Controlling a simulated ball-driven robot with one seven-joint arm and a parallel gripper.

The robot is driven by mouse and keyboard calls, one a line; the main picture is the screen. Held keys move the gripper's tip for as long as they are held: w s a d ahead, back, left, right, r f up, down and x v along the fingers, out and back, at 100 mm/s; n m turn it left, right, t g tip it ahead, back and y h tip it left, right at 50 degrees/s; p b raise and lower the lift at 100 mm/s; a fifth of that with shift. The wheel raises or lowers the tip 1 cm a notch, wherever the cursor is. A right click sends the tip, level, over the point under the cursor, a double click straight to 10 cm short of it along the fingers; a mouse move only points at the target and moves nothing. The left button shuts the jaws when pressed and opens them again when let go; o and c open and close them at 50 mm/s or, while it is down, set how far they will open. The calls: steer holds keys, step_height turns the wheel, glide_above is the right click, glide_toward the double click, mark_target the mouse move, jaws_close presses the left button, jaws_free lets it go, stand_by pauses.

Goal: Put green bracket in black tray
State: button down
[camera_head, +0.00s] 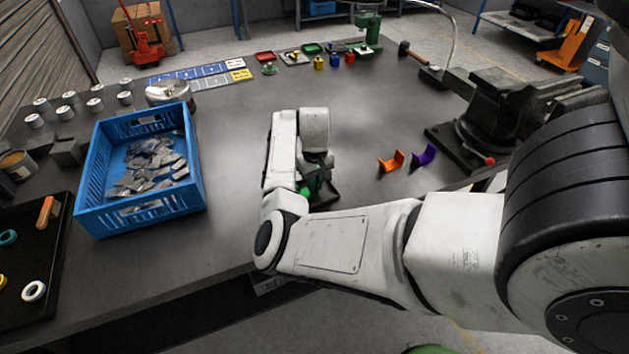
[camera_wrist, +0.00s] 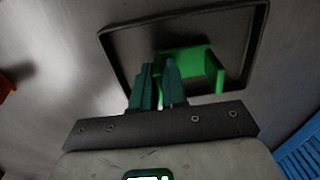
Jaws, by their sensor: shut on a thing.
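The green bracket (camera_wrist: 205,62) shows in the wrist view, over the inside of a small black tray (camera_wrist: 116,58). My gripper (camera_wrist: 158,68) is shut on the bracket's left part. I cannot tell whether the bracket touches the tray floor. In the head view my arm hides most of this; a bit of green bracket (camera_head: 309,187) and the tray's edge (camera_head: 331,197) show beside my wrist.
Orange (camera_head: 391,161) and purple (camera_head: 423,156) brackets stand to the right, near a vise (camera_head: 490,115). A blue crate (camera_head: 92,185) of metal pieces stands left. A larger black tray (camera_head: 40,262) with rings lies at far left. Bench between crate and arm is clear.

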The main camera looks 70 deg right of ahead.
steer(key=c, duration=1.1)
jaws_free()
step_height(320, 180, up, 7)
steer(key=p, duration=0.7)
